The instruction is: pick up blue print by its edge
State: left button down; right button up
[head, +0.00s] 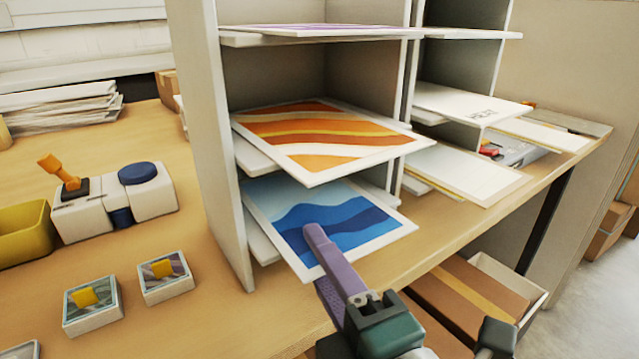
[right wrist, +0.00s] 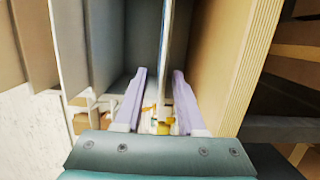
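The blue print (head: 335,218), with blue waves and a white border, lies in the lowest compartment of the shelf rack (head: 228,150). Its front edge sticks out past the rack. My right gripper (head: 318,250) is at that front edge, with its upper purple finger over the print in the head view. The lower finger is mostly hidden. In the right wrist view my right gripper (right wrist: 158,88) has its two fingers apart, with thin sheet edges seen edge-on between and beyond them. Contact with the print cannot be told. My left gripper is not in view.
An orange print (head: 320,140) lies on the shelf just above, overhanging the blue one. White sheets (head: 465,172) fill the compartment to the right. A white device with a blue knob (head: 140,173) and a yellow bin (head: 22,233) stand left. Cardboard boxes (head: 470,300) are below the table.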

jog(key=shift+c, duration=0.3)
grip_shut()
dwell(1.1)
